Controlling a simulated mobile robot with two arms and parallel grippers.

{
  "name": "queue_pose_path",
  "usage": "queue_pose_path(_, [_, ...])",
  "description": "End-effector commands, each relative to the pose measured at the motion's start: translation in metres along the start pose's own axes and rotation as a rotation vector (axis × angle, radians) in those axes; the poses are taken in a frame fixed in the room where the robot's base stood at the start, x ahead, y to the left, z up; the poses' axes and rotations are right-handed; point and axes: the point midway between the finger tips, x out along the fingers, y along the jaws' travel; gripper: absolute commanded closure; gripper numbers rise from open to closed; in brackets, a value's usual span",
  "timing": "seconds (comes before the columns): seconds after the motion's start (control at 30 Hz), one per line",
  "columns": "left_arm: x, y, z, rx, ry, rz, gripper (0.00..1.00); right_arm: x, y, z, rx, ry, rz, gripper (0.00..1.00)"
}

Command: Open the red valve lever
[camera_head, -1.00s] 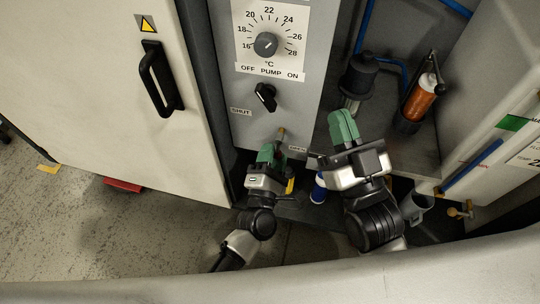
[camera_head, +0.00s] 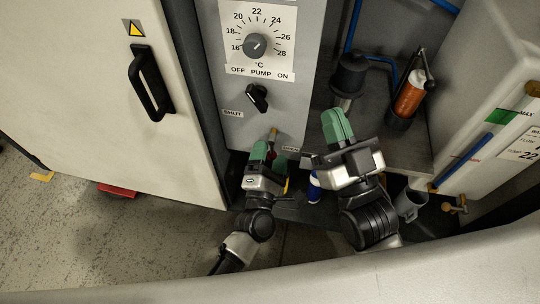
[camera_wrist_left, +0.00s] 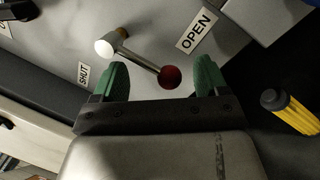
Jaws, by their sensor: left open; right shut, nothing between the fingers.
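The valve lever is a thin metal rod with a red ball knob (camera_wrist_left: 170,77) at its end. In the left wrist view it runs from a pale round pivot (camera_wrist_left: 107,45) at upper left down to the knob. The brass-coloured valve stem (camera_head: 274,134) shows low on the grey panel in the head view. My left gripper (camera_head: 268,154) is open at the lever. Its green fingers (camera_wrist_left: 162,66) stand on either side of the rod and knob, the knob nearer the right finger; contact cannot be told. My right gripper (camera_head: 336,124) is shut and empty, to the right of the panel.
An OPEN label (camera_wrist_left: 197,30) and a SHUT label (camera_wrist_left: 83,73) flank the lever. Above are the black pump switch (camera_head: 257,97) and temperature dial (camera_head: 255,45). A dark canister (camera_head: 349,75) and an orange cylinder (camera_head: 410,94) stand beyond my right gripper.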

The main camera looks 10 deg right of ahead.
Motion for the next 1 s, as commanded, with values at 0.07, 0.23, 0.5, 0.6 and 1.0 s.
queue_pose_path(0.07, [-0.001,0.0,-0.001,0.0,0.002,0.0,0.26,0.0,0.0,0.0,0.0,-0.001,0.0,1.0])
queue_pose_path(0.23, [-0.018,-0.001,-0.001,0.001,0.003,-0.004,0.26,0.001,0.002,0.005,-0.004,-0.055,0.003,1.0])
queue_pose_path(0.5, [-0.072,0.0,0.0,0.0,0.001,-0.004,0.26,-0.003,0.006,0.026,-0.01,-0.231,0.012,1.0])
queue_pose_path(0.6, [-0.089,-0.001,0.001,0.001,-0.001,-0.004,0.26,-0.005,0.006,0.032,-0.012,-0.279,0.014,1.0])
queue_pose_path(1.0, [-0.108,-0.001,0.001,-0.001,-0.002,-0.001,0.26,-0.009,0.007,0.039,-0.013,-0.332,0.017,1.0])
